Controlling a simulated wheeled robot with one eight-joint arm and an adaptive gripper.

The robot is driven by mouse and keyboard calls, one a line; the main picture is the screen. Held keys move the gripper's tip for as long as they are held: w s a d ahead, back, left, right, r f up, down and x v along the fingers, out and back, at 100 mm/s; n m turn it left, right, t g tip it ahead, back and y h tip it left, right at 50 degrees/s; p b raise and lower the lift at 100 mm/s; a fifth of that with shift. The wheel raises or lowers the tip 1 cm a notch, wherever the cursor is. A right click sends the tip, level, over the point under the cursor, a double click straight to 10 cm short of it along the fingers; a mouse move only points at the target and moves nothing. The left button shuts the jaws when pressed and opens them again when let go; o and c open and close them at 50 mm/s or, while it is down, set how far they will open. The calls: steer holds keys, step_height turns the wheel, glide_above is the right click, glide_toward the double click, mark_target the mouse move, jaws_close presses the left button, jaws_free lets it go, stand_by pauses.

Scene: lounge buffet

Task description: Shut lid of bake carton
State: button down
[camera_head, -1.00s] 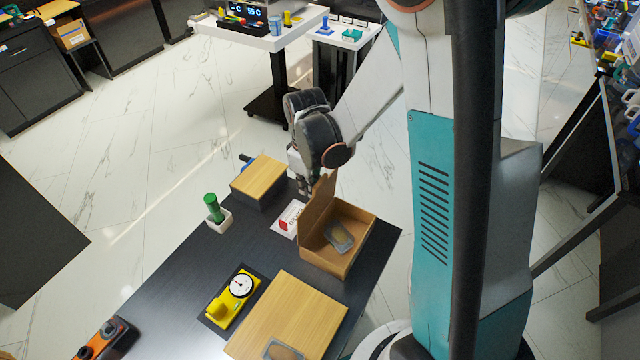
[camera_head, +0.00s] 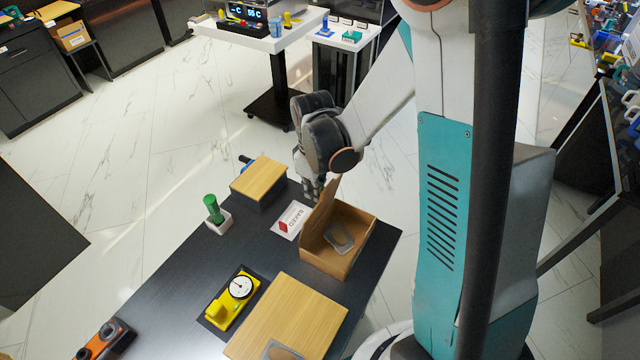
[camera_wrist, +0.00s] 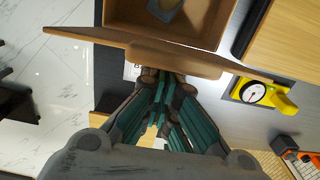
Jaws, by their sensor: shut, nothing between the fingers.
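The brown bake carton (camera_head: 352,262) stands open on the dark table, with a clear packet (camera_head: 340,236) holding something brownish inside. Its lid (camera_head: 318,214) stands raised along the left side. In the wrist view the lid (camera_wrist: 130,43) shows nearly edge-on, with the carton's inside (camera_wrist: 205,22) beyond it. My gripper (camera_head: 316,190) is shut and empty at the outer, left side of the lid, near its upper far end. In the wrist view its fingertips (camera_wrist: 164,76) are right up against the lid or very close; I cannot tell whether they touch.
A card marked "BAKED" (camera_head: 290,219) lies left of the carton. A wooden board (camera_head: 288,318) lies in front. Dark table (camera_head: 180,285) between them is bare.

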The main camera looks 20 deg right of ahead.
steer(key=shift+s+d, duration=0.45)
steer(key=shift+s, duration=0.2)
steer(key=shift+s+d+f+b, duration=0.1)
steer(key=shift+s+d+b, duration=0.25)
steer(key=shift+s+d, duration=0.35)
steer(key=shift+s, duration=0.15)
steer(key=shift+s+d+f+b, duration=0.2)
steer(key=shift+s+d, duration=0.05)
steer(key=shift+s, duration=0.15)
steer(key=shift+s+d+f+b, duration=0.15)
steer(key=shift+s+d+b, duration=0.1)
steer(key=shift+s, duration=0.1)
